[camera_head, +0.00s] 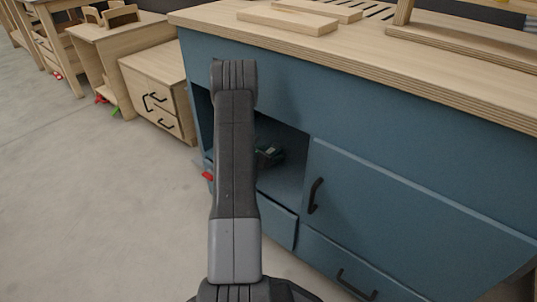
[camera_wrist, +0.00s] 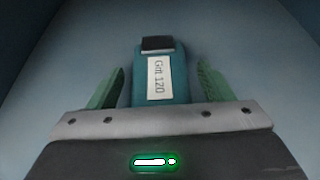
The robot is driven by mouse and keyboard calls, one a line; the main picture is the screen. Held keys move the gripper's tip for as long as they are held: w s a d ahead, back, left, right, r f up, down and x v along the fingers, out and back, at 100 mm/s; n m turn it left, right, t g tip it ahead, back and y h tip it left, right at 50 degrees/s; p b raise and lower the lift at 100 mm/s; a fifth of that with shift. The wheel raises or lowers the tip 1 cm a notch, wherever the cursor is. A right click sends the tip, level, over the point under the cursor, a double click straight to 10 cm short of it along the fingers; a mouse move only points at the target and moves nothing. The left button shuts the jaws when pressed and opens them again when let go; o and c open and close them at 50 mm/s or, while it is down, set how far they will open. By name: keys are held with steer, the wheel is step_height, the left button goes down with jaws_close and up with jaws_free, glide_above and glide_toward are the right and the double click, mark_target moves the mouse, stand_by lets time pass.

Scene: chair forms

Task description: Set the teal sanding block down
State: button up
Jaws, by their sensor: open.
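The teal sanding block (camera_wrist: 177,88) shows in the wrist view, with a white label reading "Grit 120" and a dark far end. It appears to lie on the blue-grey floor of a compartment. My gripper (camera_wrist: 161,68) is open, with one green finger on each side of the block and a visible gap at both sides. The near end of the block is hidden behind the gripper body. In the head view, my gripper (camera_head: 269,155) is inside the open compartment (camera_head: 285,178) of the blue workbench (camera_head: 350,120). The block cannot be made out there.
The compartment's side walls show in the wrist view, with bare floor around the block. A closed door with a black handle (camera_head: 315,195) is right of the opening. Wooden boards (camera_head: 288,20) lie on the bench top. A wooden drawer cabinet (camera_head: 155,95) stands at left. Floor at left is clear.

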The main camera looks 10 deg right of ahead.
steer(key=p+v, duration=0.3)
steer(key=v, duration=0.9)
steer(key=shift+r, duration=0.15)
stand_by(0.8)
